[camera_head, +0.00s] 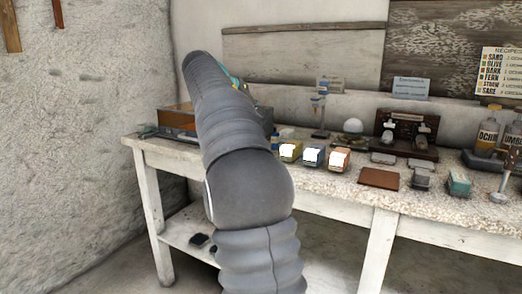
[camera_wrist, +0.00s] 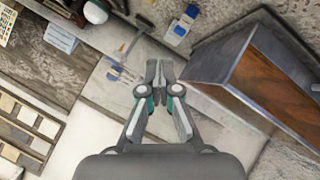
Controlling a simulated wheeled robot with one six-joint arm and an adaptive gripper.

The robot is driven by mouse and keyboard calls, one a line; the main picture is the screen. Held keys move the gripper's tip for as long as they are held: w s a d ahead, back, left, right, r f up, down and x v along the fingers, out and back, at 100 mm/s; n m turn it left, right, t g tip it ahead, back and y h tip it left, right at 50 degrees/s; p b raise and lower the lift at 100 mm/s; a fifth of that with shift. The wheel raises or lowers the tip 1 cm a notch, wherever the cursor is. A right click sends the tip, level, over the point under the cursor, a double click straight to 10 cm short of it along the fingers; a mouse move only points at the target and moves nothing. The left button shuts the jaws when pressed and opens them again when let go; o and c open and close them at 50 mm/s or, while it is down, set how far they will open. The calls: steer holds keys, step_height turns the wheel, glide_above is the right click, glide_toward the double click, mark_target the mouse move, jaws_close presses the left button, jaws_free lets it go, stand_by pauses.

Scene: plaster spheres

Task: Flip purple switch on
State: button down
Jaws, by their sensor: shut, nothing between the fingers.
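I cannot make out a purple switch in either view. In the head view a row of small boxes with bright white faces stands on the bench: a yellow one (camera_head: 290,151), a blue one (camera_head: 312,155) and an orange one (camera_head: 339,159). My arm hides the bench left of them. My gripper (camera_wrist: 160,72) is shut and empty in the wrist view, above the bench top. In the head view it is mostly hidden behind my arm. A small blue and white block (camera_wrist: 179,30) lies beyond the fingertips in the wrist view.
A thin stand (camera_head: 320,112), a brown slab (camera_head: 380,179) and bottles (camera_head: 488,133) are on the bench (camera_head: 305,178).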

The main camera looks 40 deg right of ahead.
steer(key=shift+f, duration=0.15)
steer(key=f+b, duration=0.4)
steer(key=d+f+b, duration=0.1)
steer(key=f+b, duration=0.1)
steer(key=shift+w+f, duration=0.1)
steer(key=shift+w, duration=0.1)
steer(key=shift+w+d+f+b, duration=0.15)
steer(key=shift+f+b, duration=0.5)
steer(key=shift+f, duration=0.45)
steer(key=shift+f, duration=0.15)
stand_by(0.4)
steer(key=shift+d+f, duration=0.1)
steer(key=shift+f, duration=0.15)
steer(key=shift+f+b, duration=0.35)
steer(key=shift+f, duration=0.05)
stand_by(0.7)
steer(key=shift+r, duration=0.15)
steer(key=shift+r+p, duration=0.75)
